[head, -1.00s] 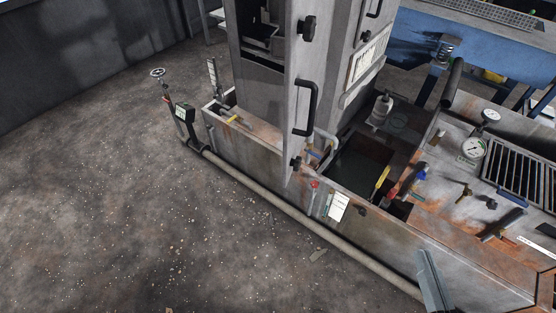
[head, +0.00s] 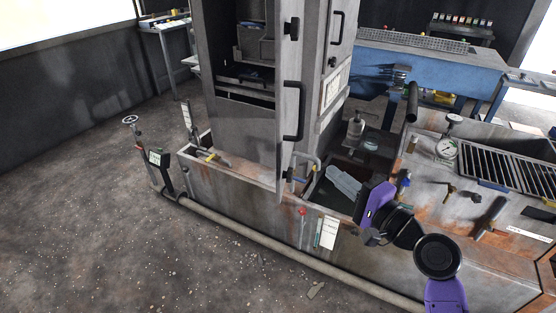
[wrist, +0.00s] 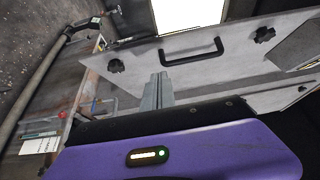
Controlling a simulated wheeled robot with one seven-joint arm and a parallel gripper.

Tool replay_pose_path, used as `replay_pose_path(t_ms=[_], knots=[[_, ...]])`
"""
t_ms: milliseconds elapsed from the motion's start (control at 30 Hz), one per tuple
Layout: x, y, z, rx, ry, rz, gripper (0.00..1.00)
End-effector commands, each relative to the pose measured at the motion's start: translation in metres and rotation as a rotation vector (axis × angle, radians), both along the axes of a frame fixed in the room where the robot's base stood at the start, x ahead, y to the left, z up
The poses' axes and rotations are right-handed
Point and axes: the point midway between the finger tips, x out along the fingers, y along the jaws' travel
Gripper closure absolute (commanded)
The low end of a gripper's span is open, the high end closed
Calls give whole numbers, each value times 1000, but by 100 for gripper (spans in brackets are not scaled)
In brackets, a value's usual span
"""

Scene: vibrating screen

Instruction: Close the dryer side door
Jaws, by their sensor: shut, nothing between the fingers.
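The dryer side door is a tall grey panel (head: 287,75) with a black bar handle (head: 293,112) and black knobs near its top and bottom. It stands open, swung out from the dryer cabinet (head: 235,125), whose dark inside with shelves shows to its left. My gripper (head: 338,178) is shut and empty, to the right of the door's lower part, over the open tank. In the wrist view, my closed fingers (wrist: 157,90) point toward the door (wrist: 225,60), with the handle (wrist: 191,52) beyond them. I cannot tell whether they touch it.
The rusty tank (head: 235,195) surrounds the dryer's base, with bent pipes (head: 305,162) close to the door's lower edge. A gauge (head: 446,148) and grate (head: 500,165) lie to the right. A floor pipe (head: 260,236) runs along the front.

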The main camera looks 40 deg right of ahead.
Motion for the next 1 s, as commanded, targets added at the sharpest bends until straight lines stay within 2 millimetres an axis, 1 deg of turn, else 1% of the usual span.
replay_pose_path(t_ms=[133, 233, 600, 667, 800, 1000], knots=[[8, 0, 0, 17, 0, 3, 100], [21, -2, 1, 16, 0, 3, 100], [92, -10, 1, 14, -1, 3, 100], [102, -11, 1, 13, 0, 2, 100], [118, 3, 1, 12, 3, 4, 100], [129, 12, 0, 13, 1, 1, 100]])
